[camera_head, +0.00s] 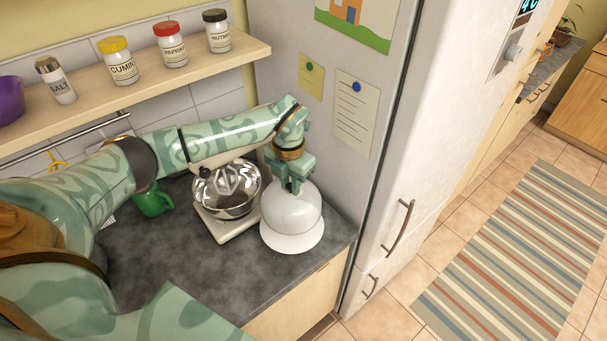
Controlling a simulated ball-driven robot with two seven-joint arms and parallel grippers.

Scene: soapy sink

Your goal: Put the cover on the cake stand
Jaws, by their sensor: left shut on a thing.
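The cover (291,205) is a pale, glossy dome near the right front corner of the dark counter. The cake stand (293,243) shows as a white rim right below the dome; the rest of it is hidden under the cover. The cover looks upright and roughly centred over the stand. I cannot tell whether its edge touches the stand. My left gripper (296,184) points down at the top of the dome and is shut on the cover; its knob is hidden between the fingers. My right gripper is not in view.
A stand mixer with a metal bowl (226,193) stands close to the left of the cover. A green mug (153,203) is farther left. The refrigerator (334,180) is close on the right. A shelf (130,93) with several spice jars hangs above. The front counter (225,290) is clear.

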